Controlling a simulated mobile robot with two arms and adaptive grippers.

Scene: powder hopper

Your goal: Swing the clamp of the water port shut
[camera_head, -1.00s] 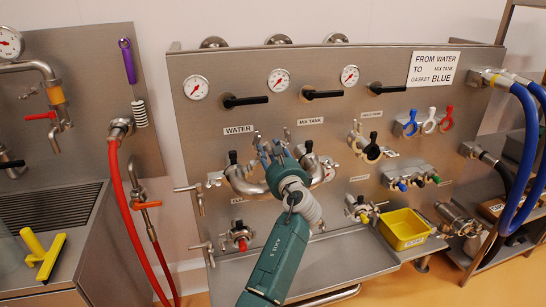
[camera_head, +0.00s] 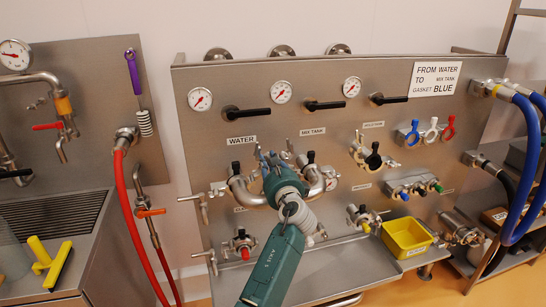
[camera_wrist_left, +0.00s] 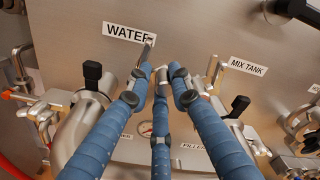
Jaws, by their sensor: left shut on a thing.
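The water port is under the WATER label on the steel panel, with a black knob (camera_head: 233,168) that also shows in the wrist view (camera_wrist_left: 92,72). A curved steel pipe (camera_head: 240,192) runs from it toward the MIX TANK port (camera_head: 311,160). My left gripper (camera_head: 270,158) is just right of the water port. In the wrist view its blue fingers (camera_wrist_left: 163,72) are drawn together at the thin metal arm of the water port's clamp (camera_wrist_left: 147,50). The fingers hide much of the clamp and the exact grip. My right gripper is not in view.
Black valve handles (camera_head: 246,112) and gauges sit above the ports. More fittings with black knobs (camera_head: 374,160) are to the right, above a yellow bin (camera_head: 406,236). A side valve (camera_head: 200,205) stands out at the left. The air in front of the panel is mostly free.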

